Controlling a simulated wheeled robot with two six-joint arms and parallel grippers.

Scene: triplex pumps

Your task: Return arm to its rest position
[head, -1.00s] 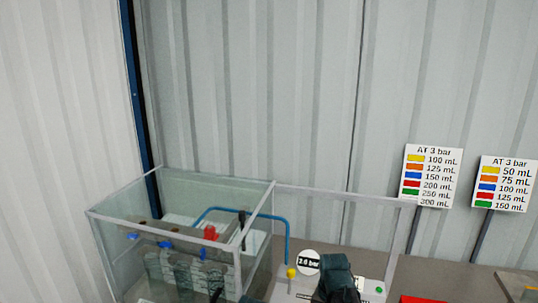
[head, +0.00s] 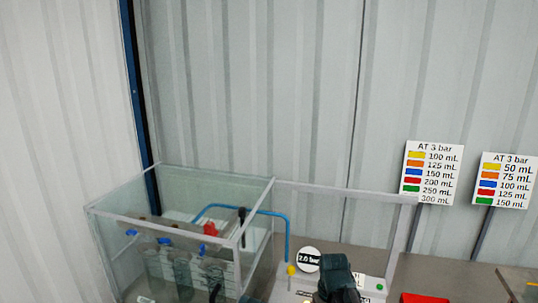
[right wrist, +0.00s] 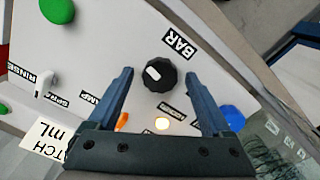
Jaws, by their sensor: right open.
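My right gripper (right wrist: 158,76) is open in the right wrist view, its two dark blue fingers apart on either side of a black knob (right wrist: 160,75) with a white mark. The knob sits on a white panel (right wrist: 110,45) beside a BAR label. Clear panel shows between the fingers and the knob, and I see nothing held. In the head view the dark end of my right arm (head: 338,280) is at the bottom, just right of the round "2.0 bar" sign (head: 308,259). My left gripper is in no view.
A clear-walled tank (head: 180,200) with bottles and a blue pipe (head: 288,235) stands left of the arm. Two "AT 3 bar" signs (head: 432,173) (head: 503,181) stand at the right.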

